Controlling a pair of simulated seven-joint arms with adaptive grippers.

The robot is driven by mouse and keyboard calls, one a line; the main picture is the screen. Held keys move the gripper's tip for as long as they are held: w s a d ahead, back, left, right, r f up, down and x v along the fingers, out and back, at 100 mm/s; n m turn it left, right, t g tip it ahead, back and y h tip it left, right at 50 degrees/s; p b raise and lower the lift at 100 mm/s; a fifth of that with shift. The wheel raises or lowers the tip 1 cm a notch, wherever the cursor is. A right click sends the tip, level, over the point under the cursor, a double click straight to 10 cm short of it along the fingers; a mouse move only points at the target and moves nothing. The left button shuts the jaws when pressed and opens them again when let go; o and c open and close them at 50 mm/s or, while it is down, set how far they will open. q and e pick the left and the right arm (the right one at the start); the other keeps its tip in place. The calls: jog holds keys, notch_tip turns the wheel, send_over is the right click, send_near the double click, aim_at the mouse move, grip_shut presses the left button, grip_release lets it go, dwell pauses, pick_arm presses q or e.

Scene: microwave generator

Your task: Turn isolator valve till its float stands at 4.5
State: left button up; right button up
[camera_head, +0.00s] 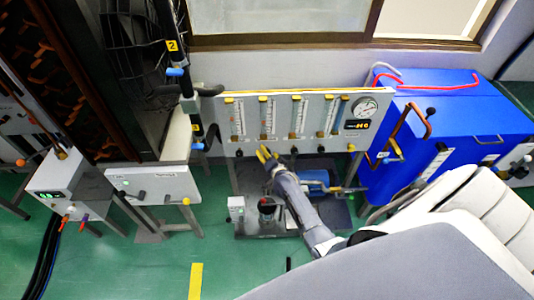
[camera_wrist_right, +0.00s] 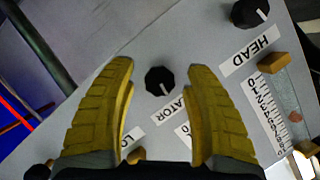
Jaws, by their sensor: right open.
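The isolator valve is a small black knob (camera_wrist_right: 160,80) with a white pointer line, in the right wrist view. Its label (camera_wrist_right: 175,108) is partly hidden and reads "ATOR". My right gripper (camera_wrist_right: 162,72) is open, its yellow fingers on either side of the knob with gaps showing; I cannot tell its depth to the knob. In the head view the right gripper (camera_head: 266,154) is at the lower edge of the grey panel (camera_head: 220,118), below the second tube from the left (camera_head: 267,117). That tube's float reading is too small to tell. My left gripper is not in view.
The HEAD knob (camera_wrist_right: 250,13) and its scale (camera_wrist_right: 268,108) are beside the isolator knob. A round gauge (camera_head: 366,107) is at the panel's right. A blue cabinet (camera_head: 450,115) stands to the right, a grey box (camera_head: 155,185) to the left.

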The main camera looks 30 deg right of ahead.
jog(key=shift+w+d+f, duration=0.1)
jog(key=shift+w+d, duration=0.05)
jog(key=shift+w, duration=0.2)
jog(key=shift+c, duration=0.4)
grip_shut()
